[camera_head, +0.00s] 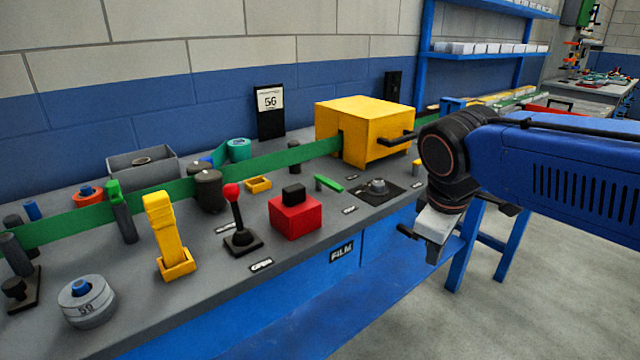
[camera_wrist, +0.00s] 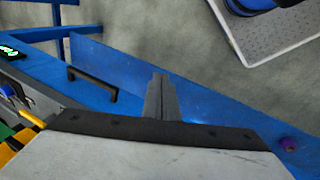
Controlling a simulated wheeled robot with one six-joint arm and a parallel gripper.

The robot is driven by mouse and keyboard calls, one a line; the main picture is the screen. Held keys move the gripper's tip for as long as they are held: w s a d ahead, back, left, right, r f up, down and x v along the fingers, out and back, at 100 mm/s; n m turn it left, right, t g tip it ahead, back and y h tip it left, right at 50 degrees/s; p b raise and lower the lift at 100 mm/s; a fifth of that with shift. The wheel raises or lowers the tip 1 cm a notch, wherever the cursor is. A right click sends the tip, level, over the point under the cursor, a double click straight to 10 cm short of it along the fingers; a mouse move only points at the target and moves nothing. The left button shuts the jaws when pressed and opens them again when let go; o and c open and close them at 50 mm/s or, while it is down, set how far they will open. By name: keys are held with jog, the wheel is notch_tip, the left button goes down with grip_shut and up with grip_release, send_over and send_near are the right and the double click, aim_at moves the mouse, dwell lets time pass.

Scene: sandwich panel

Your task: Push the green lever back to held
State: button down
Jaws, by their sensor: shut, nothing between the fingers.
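A small green lever (camera_head: 328,184) lies nearly flat on a short post on the grey bench top, between the red block and the grey knob. A second green-topped part (camera_head: 114,192) on a dark, slightly tilted post stands at the left by the green belt. I cannot tell for sure which is the task's lever. My gripper (camera_head: 432,252) hangs in front of the bench's right front edge, right of both and apart from them. Its fingers are closed together and empty in the wrist view (camera_wrist: 160,97). No green lever shows clearly in the wrist view.
A red block with black button (camera_head: 295,216), a red-knobbed stick (camera_head: 236,220), a yellow upright part (camera_head: 163,230) and a grey knob (camera_head: 377,187) crowd the bench. A yellow box (camera_head: 362,125) with a black handle stands behind. Floor in front is clear.

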jog(key=w+a+r+n+h, duration=0.2)
jog(key=w+a+r+n, duration=0.3)
jog(key=w, duration=0.1)
jog(key=n+t+h, duration=0.2)
jog(key=n+h, duration=0.2)
jog(key=n, duration=0.7)
send_near(321, 183)
jog(key=s+r, duration=0.1)
jog(key=s, duration=0.2)
jog(key=s+r, duration=0.1)
jog(key=s, duration=0.1)
jog(key=shift+a+r, duration=0.2)
jog(key=shift+r, duration=0.15)
jog(key=x, duration=1)
jog(key=shift+a+f, duration=0.1)
